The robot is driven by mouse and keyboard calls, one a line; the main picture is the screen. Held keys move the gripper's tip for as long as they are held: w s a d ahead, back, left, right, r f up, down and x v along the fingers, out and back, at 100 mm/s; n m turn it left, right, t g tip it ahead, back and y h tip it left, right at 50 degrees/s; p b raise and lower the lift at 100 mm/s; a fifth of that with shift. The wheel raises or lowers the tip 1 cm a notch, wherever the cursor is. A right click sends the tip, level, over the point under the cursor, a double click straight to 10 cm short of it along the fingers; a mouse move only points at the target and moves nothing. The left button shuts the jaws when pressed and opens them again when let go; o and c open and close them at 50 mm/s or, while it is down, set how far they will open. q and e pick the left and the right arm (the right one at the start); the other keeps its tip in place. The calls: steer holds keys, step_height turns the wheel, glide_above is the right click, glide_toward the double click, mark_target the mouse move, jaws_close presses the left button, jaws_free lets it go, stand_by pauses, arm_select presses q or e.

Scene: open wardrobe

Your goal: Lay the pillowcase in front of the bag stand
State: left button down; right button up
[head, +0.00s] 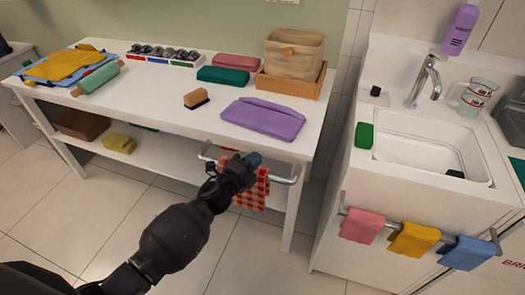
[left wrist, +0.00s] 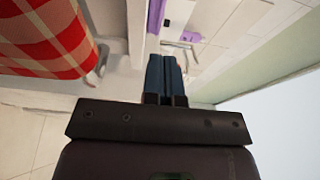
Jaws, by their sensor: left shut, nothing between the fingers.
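A folded purple cloth (head: 264,118), which looks like the pillowcase, lies flat on the white table near its front edge. It lies in front of a wooden stand (head: 289,86) that holds a beige fabric bag (head: 294,50). In the left wrist view a purple strip (left wrist: 155,16), probably the same cloth, shows beyond the fingers. My left gripper (head: 254,160) is shut and empty, just below and in front of the table edge, apart from the purple cloth. The left wrist view shows its fingers (left wrist: 166,68) together. My right gripper is not in view.
A red checked towel (head: 252,190) hangs from the rail (head: 285,181) close by my left gripper. A brush (head: 196,99), a teal folded cloth (head: 223,75) and a rolling pin (head: 97,77) lie on the table. A sink counter (head: 352,190) stands right. The table's front middle has bare room.

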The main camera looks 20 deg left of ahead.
arm_select(q)
steer(key=shift+v, duration=1.1)
steer(key=s+a+f+n+g+y, duration=0.2)
steer(key=s+f+n, duration=0.1)
steer(key=s+n, duration=0.4)
steer(key=s+a+f+n+g+y, duration=0.2)
steer(key=s+n, duration=0.5)
steer(key=s, duration=0.5)
steer(key=s+a+f+n+g+y, duration=0.2)
steer(key=s+a+f+n, duration=0.1)
steer(key=s+n, duration=0.4)
steer(key=s+f, duration=0.1)
steer(key=s, duration=0.2)
steer(key=shift+s+a+p, duration=0.25)
steer(key=shift+s+p, duration=0.05)
